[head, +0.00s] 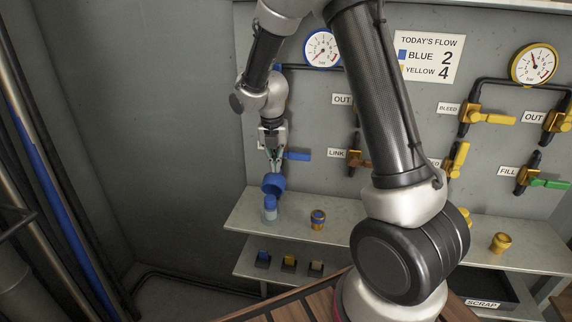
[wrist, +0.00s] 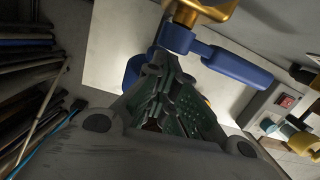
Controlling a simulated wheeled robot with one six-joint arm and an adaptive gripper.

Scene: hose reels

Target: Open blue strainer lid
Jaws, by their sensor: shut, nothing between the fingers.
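The blue strainer stands on the upper shelf at the left in the head view, with a pale clear body (head: 270,213) and a blue rim. Its blue lid (head: 273,184) shows above the body and looks tilted up, its round face towards the camera; the exact angle is hard to tell. My gripper (head: 273,168) points down just above the lid, fingers together and empty. I cannot tell whether the fingertips touch the lid. In the wrist view the closed fingers (wrist: 165,65) hide most of a blue part (wrist: 133,69), likely the lid.
A blue valve lever (head: 297,155) sticks out right beside my gripper; it also shows in the wrist view (wrist: 236,66). Small blue and yellow blocks (head: 289,264) sit on the lower shelf.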

